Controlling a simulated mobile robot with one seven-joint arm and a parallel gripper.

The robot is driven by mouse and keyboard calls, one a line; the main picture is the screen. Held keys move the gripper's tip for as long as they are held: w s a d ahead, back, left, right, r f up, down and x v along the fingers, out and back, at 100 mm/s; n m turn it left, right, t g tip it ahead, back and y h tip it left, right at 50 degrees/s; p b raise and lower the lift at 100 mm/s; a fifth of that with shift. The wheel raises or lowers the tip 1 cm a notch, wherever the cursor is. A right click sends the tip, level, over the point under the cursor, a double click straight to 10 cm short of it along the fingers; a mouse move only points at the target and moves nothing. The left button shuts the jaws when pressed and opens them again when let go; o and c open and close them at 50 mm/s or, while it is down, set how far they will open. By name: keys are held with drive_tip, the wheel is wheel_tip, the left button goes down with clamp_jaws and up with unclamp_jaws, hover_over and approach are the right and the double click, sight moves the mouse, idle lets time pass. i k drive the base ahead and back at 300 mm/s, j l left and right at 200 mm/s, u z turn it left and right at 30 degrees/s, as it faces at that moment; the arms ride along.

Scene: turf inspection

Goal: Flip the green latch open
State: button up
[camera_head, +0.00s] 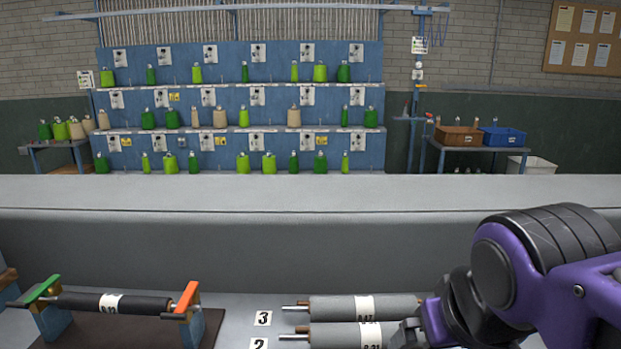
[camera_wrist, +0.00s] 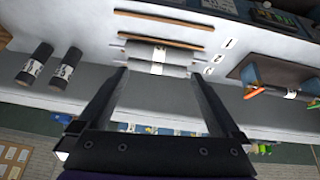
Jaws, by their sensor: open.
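The green latch (camera_head: 42,290) sits on a blue post at the left end of a cradle holding a black roller (camera_head: 110,303). An orange latch (camera_head: 187,297) is on the post at the roller's right end. In the wrist view the green latch (camera_wrist: 313,104) is at the right edge and the orange latch (camera_wrist: 252,93) is left of it. My gripper (camera_wrist: 159,74) is open and empty, with its fingers spread, well away from both latches. In the wrist view its tips point toward the grey rollers. In the head view my arm is at the right, and the fingers do not show.
Grey rollers (camera_head: 360,308) lie right of the cradle beside number cards (camera_head: 263,318). Two dark rollers (camera_wrist: 37,62) and wooden bars (camera_wrist: 165,22) show in the wrist view. A grey raised ledge (camera_head: 300,193) runs behind.

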sight(43, 291)
drive_tip(key=k+j+u, duration=0.15)
drive_tip(key=u, duration=0.25)
drive_tip(key=j+u, duration=0.35)
drive_tip(key=k+j+u, duration=0.15)
drive_tip(key=u, duration=0.25)
drive_tip(key=j+u, duration=0.35)
drive_tip(key=z, duration=0.75)
drive_tip(key=i+j+z, duration=0.15)
drive_tip(key=j+z, duration=0.15)
drive_tip(key=i+j+z, duration=0.1)
drive_tip(key=j+z, duration=0.25)
drive_tip(key=i+j+z, duration=0.1)
drive_tip(key=j, duration=0.65)
drive_tip(key=i+j+z, duration=0.1)
drive_tip(key=j, duration=0.7)
drive_tip(key=k+j, duration=0.2)
drive_tip(key=u, duration=0.05)
